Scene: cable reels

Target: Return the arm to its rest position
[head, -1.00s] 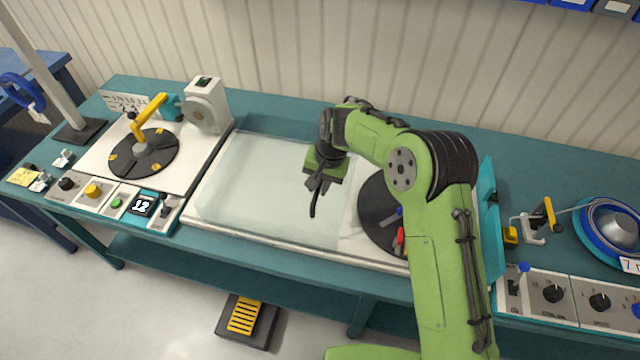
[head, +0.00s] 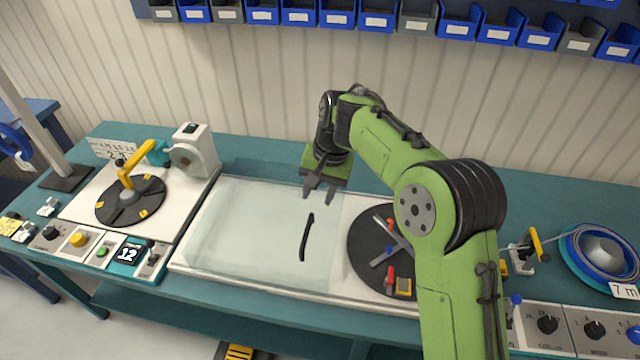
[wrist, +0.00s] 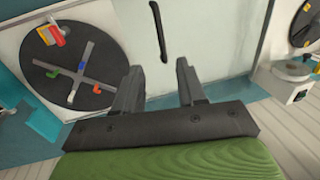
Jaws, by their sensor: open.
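My green arm reaches in from the lower right of the head view. My gripper (head: 318,190) is open and empty above the back part of the pale translucent panel (head: 240,225). In the wrist view, the two fingers (wrist: 160,85) stand apart with nothing between them. A thin black strip (head: 307,237) lies on the panel, in front of the gripper and apart from it. It also shows in the wrist view (wrist: 157,30), beyond the fingertips.
A black disc (head: 365,262) with coloured parts is right of the panel, partly hidden by my arm. A winding unit with a yellow crank (head: 136,162) stands at left. A blue cable reel (head: 600,275) sits at right. Blue and grey bins (head: 300,14) hang on the wall.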

